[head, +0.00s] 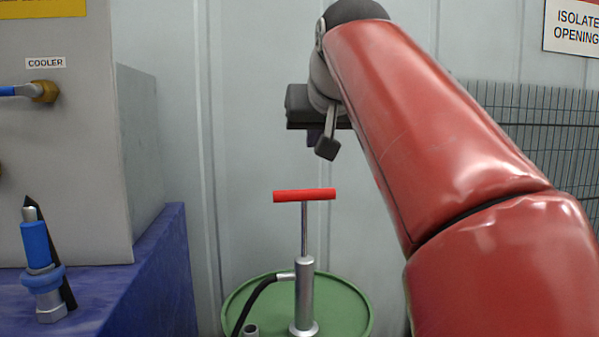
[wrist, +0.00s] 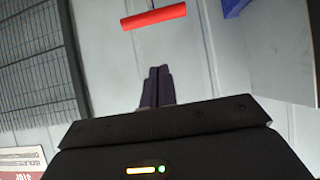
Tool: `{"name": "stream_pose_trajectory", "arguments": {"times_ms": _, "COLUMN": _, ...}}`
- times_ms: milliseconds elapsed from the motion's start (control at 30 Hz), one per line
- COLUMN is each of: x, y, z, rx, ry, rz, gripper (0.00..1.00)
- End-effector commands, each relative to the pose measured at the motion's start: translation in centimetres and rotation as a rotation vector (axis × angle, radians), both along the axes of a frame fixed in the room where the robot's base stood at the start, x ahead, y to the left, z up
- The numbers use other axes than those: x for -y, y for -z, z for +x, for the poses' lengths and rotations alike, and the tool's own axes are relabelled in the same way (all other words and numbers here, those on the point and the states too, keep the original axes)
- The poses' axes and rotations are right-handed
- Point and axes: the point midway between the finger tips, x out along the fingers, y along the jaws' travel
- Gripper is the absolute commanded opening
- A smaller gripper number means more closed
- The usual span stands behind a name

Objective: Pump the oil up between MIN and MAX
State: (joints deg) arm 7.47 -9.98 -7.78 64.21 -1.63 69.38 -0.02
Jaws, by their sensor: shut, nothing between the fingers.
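The pump has a red T-handle (head: 304,195) on a thin rod, raised above a silver pump body (head: 304,290). The pump stands upright on a green drum (head: 348,305), with a black hose (head: 254,300) at its side. No oil level or MIN and MAX marks show in either view.
A grey cabinet (head: 75,130) with a COOLER label stands at the left on a blue base (head: 160,270). A blue and silver fitting (head: 40,265) sits on that base. A wire mesh panel (head: 530,130) is at the right. The space around the handle is clear.

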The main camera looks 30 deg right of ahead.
Motion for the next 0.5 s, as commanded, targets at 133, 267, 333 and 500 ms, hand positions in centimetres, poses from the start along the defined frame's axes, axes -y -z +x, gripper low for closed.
{"name": "stream_pose_trajectory", "arguments": {"times_ms": 133, "x": 0.3, "y": 0.9, "z": 1.2, "rx": -0.003, "ry": 0.0, "rz": 0.001, "gripper": 0.0}}
{"name": "stream_pose_trajectory", "arguments": {"times_ms": 267, "x": 0.9, "y": 2.4, "z": 3.2, "rx": -0.006, "ry": 0.0, "rz": 0.002, "gripper": 0.0}}
{"name": "stream_pose_trajectory", "arguments": {"times_ms": 333, "x": 1.3, "y": 3.3, "z": 4.4, "rx": -0.006, "ry": 0.0, "rz": 0.002, "gripper": 0.0}}
{"name": "stream_pose_trajectory", "arguments": {"times_ms": 500, "x": 2.1, "y": 5.2, "z": 7.3, "rx": -0.005, "ry": 0.0, "rz": 0.001, "gripper": 0.0}}
